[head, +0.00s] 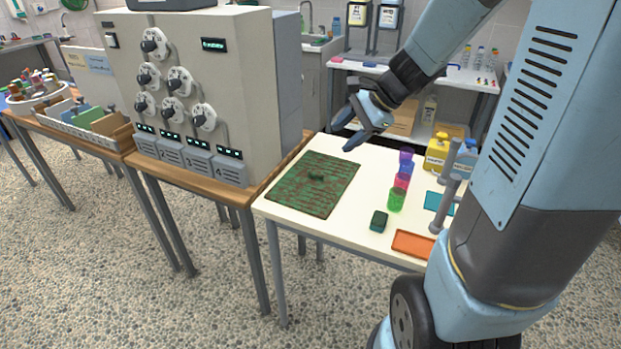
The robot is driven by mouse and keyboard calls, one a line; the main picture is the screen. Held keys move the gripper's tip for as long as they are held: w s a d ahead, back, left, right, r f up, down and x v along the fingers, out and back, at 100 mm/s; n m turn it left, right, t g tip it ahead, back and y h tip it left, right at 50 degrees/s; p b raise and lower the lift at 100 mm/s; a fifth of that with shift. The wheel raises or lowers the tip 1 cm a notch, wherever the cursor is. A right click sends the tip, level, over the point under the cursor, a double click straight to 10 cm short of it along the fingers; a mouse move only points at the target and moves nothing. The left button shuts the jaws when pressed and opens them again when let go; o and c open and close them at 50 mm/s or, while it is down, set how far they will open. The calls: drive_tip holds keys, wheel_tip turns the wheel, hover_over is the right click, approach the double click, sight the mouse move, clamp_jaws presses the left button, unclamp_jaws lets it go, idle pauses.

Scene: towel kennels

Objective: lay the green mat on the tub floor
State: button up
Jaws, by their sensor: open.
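The green mat (305,198) lies flat on the left part of the white table. It is mottled green and brown, with a small dark raised piece near its middle. My gripper (343,137) is open and empty above the far right corner of the mat, apart from it. I cannot clearly make out the tub. A sink basin (318,42) stands at the back, but its floor is hidden.
Several coloured cups (397,199), a dark green block (379,221), an orange tray (413,244) and yellow bottles (437,153) stand on the table's right side. A large beige cabinet with dials (195,100) rises left of the mat.

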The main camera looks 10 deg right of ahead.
drive_tip(key=w+d+f+m, duration=0.2)
drive_tip(key=w+f+m, duration=0.3)
drive_tip(key=m+t, duration=0.2)
drive_tip(key=m, duration=0.4)
approach(317, 172)
drive_tip(key=w+f, duration=0.1)
drive_tip(key=w+a+f, duration=0.1)
drive_tip(key=f, duration=0.1)
drive_tip(key=shift+a+y, duration=0.1)
drive_tip(key=shift+y, duration=0.2)
drive_tip(key=shift+x, duration=2.75)
drive_tip(key=shift+s+a+r, duration=0.1)
drive_tip(key=shift+a, duration=0.1)
drive_tip(key=shift+c, duration=0.2)
clamp_jaws()
